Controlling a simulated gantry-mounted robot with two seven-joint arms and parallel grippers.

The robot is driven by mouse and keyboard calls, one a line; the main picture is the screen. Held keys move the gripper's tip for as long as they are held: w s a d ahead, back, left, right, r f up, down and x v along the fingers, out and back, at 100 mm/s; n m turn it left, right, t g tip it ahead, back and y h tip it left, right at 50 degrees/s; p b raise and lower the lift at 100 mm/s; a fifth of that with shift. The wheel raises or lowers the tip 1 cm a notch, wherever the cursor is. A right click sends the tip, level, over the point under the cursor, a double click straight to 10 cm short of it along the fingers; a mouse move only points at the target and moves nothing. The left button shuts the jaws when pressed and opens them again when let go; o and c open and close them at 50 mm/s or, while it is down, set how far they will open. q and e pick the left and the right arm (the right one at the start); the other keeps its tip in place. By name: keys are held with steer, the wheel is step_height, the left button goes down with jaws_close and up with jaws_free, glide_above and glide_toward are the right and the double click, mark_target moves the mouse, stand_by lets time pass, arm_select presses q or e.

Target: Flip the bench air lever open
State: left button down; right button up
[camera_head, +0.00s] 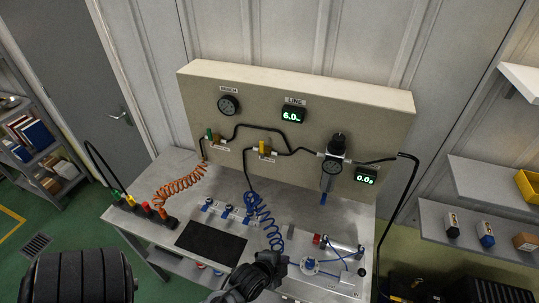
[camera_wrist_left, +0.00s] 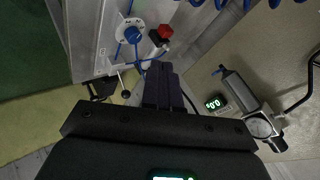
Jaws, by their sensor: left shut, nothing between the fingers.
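The pale panel stands upright at the back of the bench. A green lever (camera_head: 209,134) sits on its left pipe fitting, below the BENCH gauge (camera_head: 229,104), and points up. A yellow lever (camera_head: 262,149) sits on the fitting to its right and also looks upright. The small labels under both are unreadable, so I cannot tell which is the bench air lever. My left gripper (camera_head: 284,260) is over the front of the bench, well apart from both levers. In the left wrist view its fingers (camera_wrist_left: 164,84) are shut and empty. My right gripper is not in view.
The regulator (camera_head: 334,154) and the 0.0 display (camera_head: 366,179) are on the panel's right. The LINE display (camera_head: 293,114) reads 6.0. An orange coiled hose (camera_head: 180,188), a blue coiled hose (camera_head: 263,214) and a black mat (camera_head: 211,243) are at the bench. Black hoses cross the panel.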

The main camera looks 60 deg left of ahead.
arm_select(q)
steer(key=w+a+r+g+y+b, duration=0.1)
steer(key=w+a+y, duration=0.1)
steer(key=a+y, duration=0.55)
steer(key=w+a+r+g+y+b, duration=0.1)
steer(key=w+a+y+b, duration=0.3)
steer(key=a, duration=0.7)
steer(key=w+r+n+g+y, duration=0.3)
steer(key=w+r+n+g, duration=0.2)
steer(key=w+r, duration=0.4)
step_height(320, 180, up, 4)
steer(key=shift+d+f+n+g+b, duration=0.3)
steer(key=shift+d+n+b, duration=0.15)
steer(key=shift+n, duration=0.45)
steer(key=shift+s+a+y, duration=0.1)
steer(key=shift+y, duration=0.15)
glide_toward(262, 147)
steer(key=w+a, duration=0.3)
steer(key=w, duration=0.1)
steer(key=shift+s+a+f+p, duration=0.1)
steer(key=shift+s+a+p, duration=0.4)
steer(key=shift+a, duration=0.3)
steer(key=shift+s+a+f+p, duration=0.15)
steer(key=shift+s+a+p, duration=0.35)
steer(key=shift+a, duration=0.3)
